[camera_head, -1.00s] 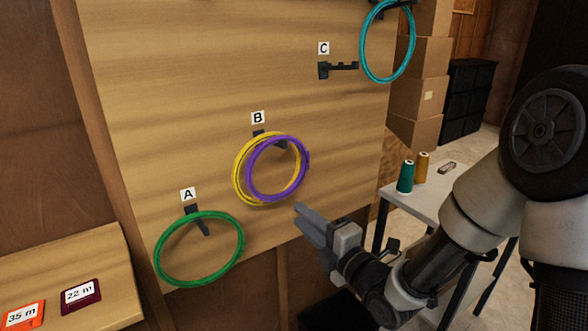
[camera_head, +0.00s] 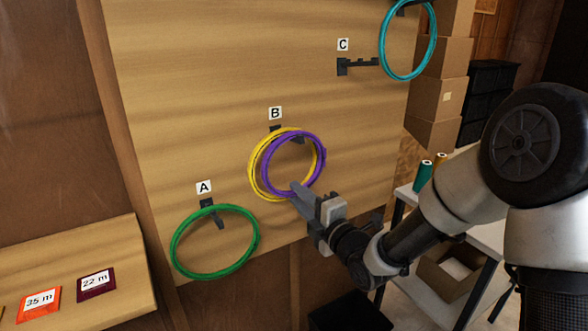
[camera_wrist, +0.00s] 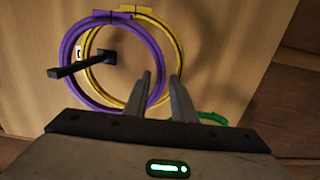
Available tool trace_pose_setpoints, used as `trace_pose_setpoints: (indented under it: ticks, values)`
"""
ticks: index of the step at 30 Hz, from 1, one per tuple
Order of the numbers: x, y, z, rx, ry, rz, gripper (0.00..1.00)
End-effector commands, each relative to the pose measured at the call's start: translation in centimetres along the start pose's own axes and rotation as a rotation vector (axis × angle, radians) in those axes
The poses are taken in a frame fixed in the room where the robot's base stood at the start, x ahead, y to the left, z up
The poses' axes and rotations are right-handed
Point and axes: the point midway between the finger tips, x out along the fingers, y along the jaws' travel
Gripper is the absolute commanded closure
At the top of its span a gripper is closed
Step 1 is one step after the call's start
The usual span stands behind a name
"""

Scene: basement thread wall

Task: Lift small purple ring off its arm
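The purple ring (camera_head: 323,160) hangs with a larger yellow ring (camera_head: 252,172) on the dark arm B (camera_head: 275,129) of the wooden board. The purple ring is nearer the arm's free end. In the wrist view the purple ring (camera_wrist: 66,50) and yellow ring (camera_wrist: 181,50) overlap, and the black arm (camera_wrist: 80,66) sticks out through them. My gripper (camera_head: 296,188) is at the lower edge of the rings. In the wrist view its two fingers (camera_wrist: 160,76) are apart, around the purple ring's lower right edge. I cannot tell whether they touch it.
A green ring (camera_head: 257,232) hangs on arm A (camera_head: 207,204), lower left. A teal ring (camera_head: 434,40) hangs upper right, near arm C (camera_head: 343,67). Cards (camera_head: 95,284) lie on a wooden ledge at left. A table with thread spools (camera_head: 424,176) stands at right.

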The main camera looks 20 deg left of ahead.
Motion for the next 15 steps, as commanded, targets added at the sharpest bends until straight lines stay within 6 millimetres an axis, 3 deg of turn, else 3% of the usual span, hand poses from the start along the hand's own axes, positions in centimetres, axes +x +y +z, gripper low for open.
trace_pose_setpoints:
  ticks: [2,6,15]
  values:
    - [-0.01,0.01,0.00,0.000,0.000,0.000,0.77]
    - [-0.03,-0.01,0.01,0.000,0.000,0.000,0.98]
    - [-0.04,0.05,0.01,0.000,0.000,0.000,1.00]
